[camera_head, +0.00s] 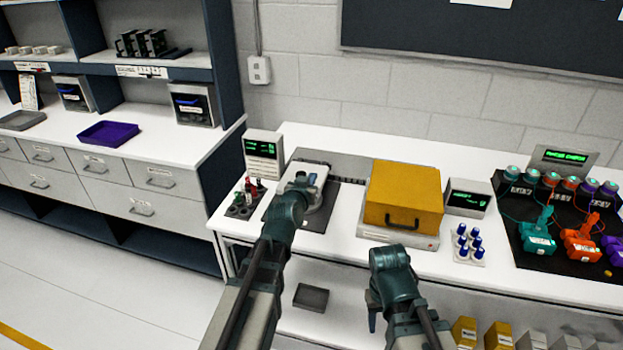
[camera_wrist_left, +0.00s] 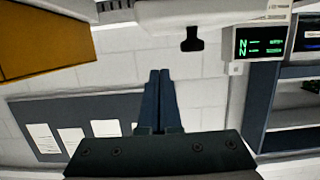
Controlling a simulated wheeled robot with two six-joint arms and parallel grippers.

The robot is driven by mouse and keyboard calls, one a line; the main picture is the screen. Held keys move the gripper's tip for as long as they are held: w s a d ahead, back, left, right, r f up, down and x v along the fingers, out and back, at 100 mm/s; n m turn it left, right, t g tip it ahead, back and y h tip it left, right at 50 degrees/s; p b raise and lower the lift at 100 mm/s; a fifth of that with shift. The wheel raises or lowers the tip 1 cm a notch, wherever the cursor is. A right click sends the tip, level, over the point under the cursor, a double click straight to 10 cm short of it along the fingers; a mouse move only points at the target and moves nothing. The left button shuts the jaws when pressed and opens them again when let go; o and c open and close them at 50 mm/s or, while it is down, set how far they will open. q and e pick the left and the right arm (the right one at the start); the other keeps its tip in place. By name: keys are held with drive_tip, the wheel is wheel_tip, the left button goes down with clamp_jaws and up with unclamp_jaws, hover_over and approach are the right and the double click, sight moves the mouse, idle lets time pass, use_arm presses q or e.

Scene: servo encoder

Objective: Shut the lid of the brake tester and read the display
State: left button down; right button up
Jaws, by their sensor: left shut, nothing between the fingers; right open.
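The brake tester appears to be the unit with a yellow lid (camera_head: 403,194) and black handle on a flat white base (camera_head: 424,240). The lid looks down on the base. A small display (camera_head: 467,198) with green text stands right of it, too small to read. My left gripper (camera_head: 299,184) is over a grey-white fixture left of the yellow lid. In the left wrist view its fingers (camera_wrist_left: 160,88) are together and empty; the yellow lid (camera_wrist_left: 40,40) shows at upper left. My right gripper (camera_head: 372,312) is open and empty, low in front of the bench.
Blue-capped parts (camera_head: 469,243) stand right of the yellow lid. Coloured devices on a black mat (camera_head: 530,262) fill the bench's right. A shelf unit is at left.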

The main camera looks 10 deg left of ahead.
use_arm(q)
drive_tip(key=shift+s+f+b, duration=0.25)
drive_tip(key=shift+f+b, duration=0.15)
drive_tip(key=shift+f, duration=0.25)
use_arm(e)
drive_tip(key=shift+s+f, duration=0.25)
drive_tip(key=shift+f, duration=0.4)
use_arm(q)
drive_tip(key=shift+r, duration=0.1)
use_arm(e)
drive_tip(key=shift+r, duration=0.1)
